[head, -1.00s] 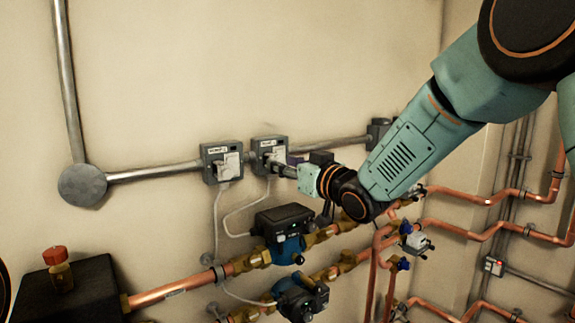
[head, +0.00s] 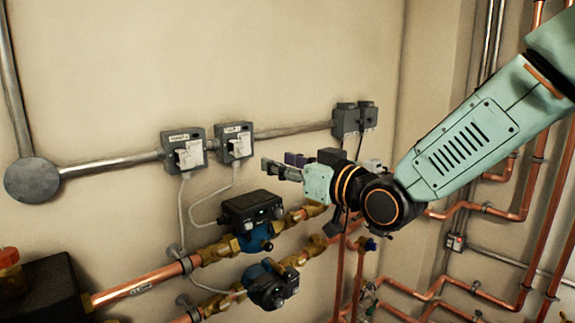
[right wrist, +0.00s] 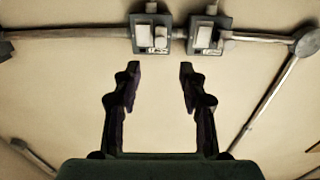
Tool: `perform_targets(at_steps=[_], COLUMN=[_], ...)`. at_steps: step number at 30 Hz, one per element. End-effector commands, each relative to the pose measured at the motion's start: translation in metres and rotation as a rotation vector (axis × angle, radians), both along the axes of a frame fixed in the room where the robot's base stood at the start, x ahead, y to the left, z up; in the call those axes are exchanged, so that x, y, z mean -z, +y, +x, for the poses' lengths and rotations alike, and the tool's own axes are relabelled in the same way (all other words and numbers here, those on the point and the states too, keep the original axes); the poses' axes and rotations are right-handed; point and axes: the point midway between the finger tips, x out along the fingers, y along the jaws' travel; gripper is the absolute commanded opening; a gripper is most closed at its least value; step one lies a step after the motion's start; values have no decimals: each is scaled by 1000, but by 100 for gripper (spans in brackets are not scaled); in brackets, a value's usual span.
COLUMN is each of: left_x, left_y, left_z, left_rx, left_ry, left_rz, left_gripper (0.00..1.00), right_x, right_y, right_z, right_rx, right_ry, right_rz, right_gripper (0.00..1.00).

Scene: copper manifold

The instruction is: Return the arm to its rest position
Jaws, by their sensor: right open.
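My right arm comes in from the right in the head view. Its gripper (head: 276,166) stands in front of the wall, right of and slightly below two grey switch boxes, with a gap between them. In the right wrist view the two fingers of the gripper (right wrist: 160,75) are spread apart with nothing between them. The left switch box (head: 184,150) and the right switch box (head: 234,142) each have a white plug or switch part on the front. They also show beyond the fingertips in the right wrist view. My left gripper is not in view.
Two blue and black pumps (head: 252,215) (head: 270,284) sit on copper pipes below the boxes. A conduit (head: 115,169) runs to a round junction (head: 32,180). Two dark boxes (head: 346,120) are on the wall behind the gripper. Copper pipes (head: 495,209) fill the right side.

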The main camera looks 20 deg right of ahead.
Motion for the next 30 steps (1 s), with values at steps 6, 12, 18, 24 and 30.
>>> perform_targets(at_steps=[6, 12, 18, 24, 30], left_x=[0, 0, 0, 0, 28], left_y=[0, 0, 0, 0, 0], left_z=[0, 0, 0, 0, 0], left_rx=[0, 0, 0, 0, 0], left_ry=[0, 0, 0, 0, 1], left_rz=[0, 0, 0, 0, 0], left_gripper=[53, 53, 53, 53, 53], right_x=[0, 0, 0, 14, 142], right_y=[-2, -2, -2, -9, -10], right_z=[-9, -9, -9, -10, -26], right_rx=[-2, -3, -2, 46, 140], right_ry=[-2, -1, -1, 74, 348], right_rz=[2, 0, 0, 57, 90], right_gripper=[42, 42, 42, 42, 42])
